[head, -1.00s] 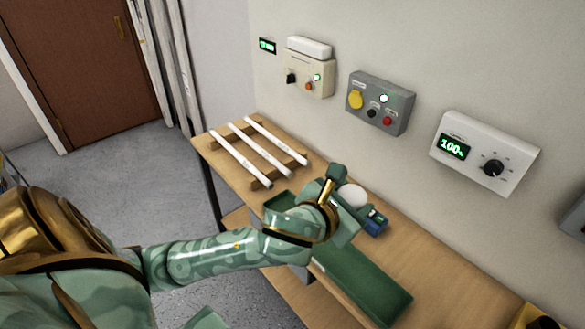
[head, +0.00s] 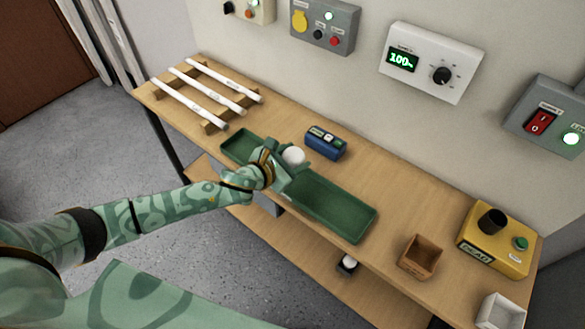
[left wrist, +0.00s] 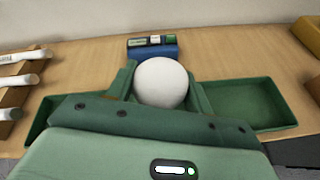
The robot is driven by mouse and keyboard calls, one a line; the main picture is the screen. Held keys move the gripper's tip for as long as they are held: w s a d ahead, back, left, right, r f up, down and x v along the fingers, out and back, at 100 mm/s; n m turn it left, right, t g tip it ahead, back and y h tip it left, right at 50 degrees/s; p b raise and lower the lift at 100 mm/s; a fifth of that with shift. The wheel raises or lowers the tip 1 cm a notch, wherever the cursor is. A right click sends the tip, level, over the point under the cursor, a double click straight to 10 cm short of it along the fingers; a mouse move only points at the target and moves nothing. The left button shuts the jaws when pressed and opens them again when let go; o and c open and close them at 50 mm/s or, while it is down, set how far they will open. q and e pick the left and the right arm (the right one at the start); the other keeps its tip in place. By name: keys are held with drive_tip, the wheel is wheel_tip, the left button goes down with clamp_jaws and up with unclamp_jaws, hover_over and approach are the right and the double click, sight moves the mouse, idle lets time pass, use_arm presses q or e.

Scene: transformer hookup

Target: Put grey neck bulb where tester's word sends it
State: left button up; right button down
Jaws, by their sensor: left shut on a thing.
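My left gripper (head: 287,168) is shut on a bulb with a round white globe (head: 293,156). The globe (left wrist: 161,82) also shows between the fingers in the left wrist view. Its neck is hidden by the gripper, so I cannot see its colour. The bulb is over the long green tray (head: 335,208). The yellow tester (head: 495,240) stands at the right of the bench, with a black socket, a green button and a display that reads DEAD. My right gripper is not in view.
A brown box (head: 421,257) and a white box (head: 501,312) sit near the tester. A blue device (head: 326,142) lies behind the tray. White tubes (head: 207,91) rest on a wooden rack at left. Another white round thing (head: 349,261) is on the lower shelf.

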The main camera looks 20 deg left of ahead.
use_arm(q)
drive_tip(key=shift+w+a+f, duration=0.1)
drive_tip(key=shift+w+f, duration=0.15)
drive_tip(key=shift+f, duration=0.1)
drive_tip(key=shift+w+a+f+b, duration=0.2)
drive_tip(key=shift+f+b, duration=0.35)
drive_tip(key=shift+f, duration=0.4)
drive_tip(key=shift+w+a+f+b, duration=0.15)
drive_tip(key=shift+f+b, duration=0.35)
drive_tip(key=shift+f, duration=0.45)
drive_tip(key=shift+d, duration=0.1)
drive_tip(key=shift+f, duration=0.15)
drive_tip(key=o, duration=1)
